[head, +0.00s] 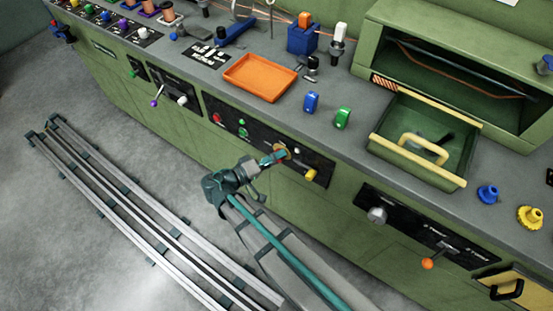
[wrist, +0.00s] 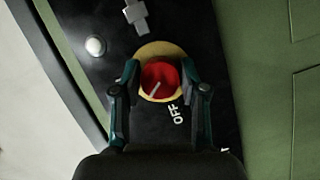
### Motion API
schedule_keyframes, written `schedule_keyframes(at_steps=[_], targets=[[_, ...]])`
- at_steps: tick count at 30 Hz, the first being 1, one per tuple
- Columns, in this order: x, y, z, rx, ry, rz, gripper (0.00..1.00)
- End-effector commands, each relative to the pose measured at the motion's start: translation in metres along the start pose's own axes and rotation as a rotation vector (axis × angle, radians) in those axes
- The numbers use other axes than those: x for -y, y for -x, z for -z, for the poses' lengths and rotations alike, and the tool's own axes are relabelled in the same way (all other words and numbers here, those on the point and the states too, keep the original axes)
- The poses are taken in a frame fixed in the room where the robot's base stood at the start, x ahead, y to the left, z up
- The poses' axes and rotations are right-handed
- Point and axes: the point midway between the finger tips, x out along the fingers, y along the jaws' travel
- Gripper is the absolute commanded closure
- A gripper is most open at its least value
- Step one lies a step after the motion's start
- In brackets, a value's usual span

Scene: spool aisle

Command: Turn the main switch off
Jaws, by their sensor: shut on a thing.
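The main switch is a red knob (wrist: 165,72) on a round yellow plate (wrist: 158,49) set in a black panel on the green cabinet front. In the head view the yellow plate (head: 281,151) shows just past my gripper (head: 273,158), which hides most of the knob. In the wrist view my gripper (wrist: 160,80) is shut on the knob, one finger on each side. A white pointer line on the knob slants toward the lower left. The white word OFF (wrist: 177,114) stands below and right of the knob, and the pointer is not aimed at it.
A yellow-handled lever (head: 310,174) sits close right of the switch. A red button (head: 217,117) and green controls lie to the left. Above, the bench carries an orange tray (head: 260,78) and an open green drawer (head: 415,175). Rails (head: 130,215) run along the floor.

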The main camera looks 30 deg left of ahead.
Motion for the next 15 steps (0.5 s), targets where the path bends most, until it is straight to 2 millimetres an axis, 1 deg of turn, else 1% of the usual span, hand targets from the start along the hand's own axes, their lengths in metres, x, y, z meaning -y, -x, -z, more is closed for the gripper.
schedule_keyframes(at_steps=[1, 15], targets=[[0.0023, 0.0003, 0.0004, 0.0, 0.042, -0.018, 0.92], [0.0015, 0.0001, 0.0, -0.001, 0.455, -0.188, 0.92]])
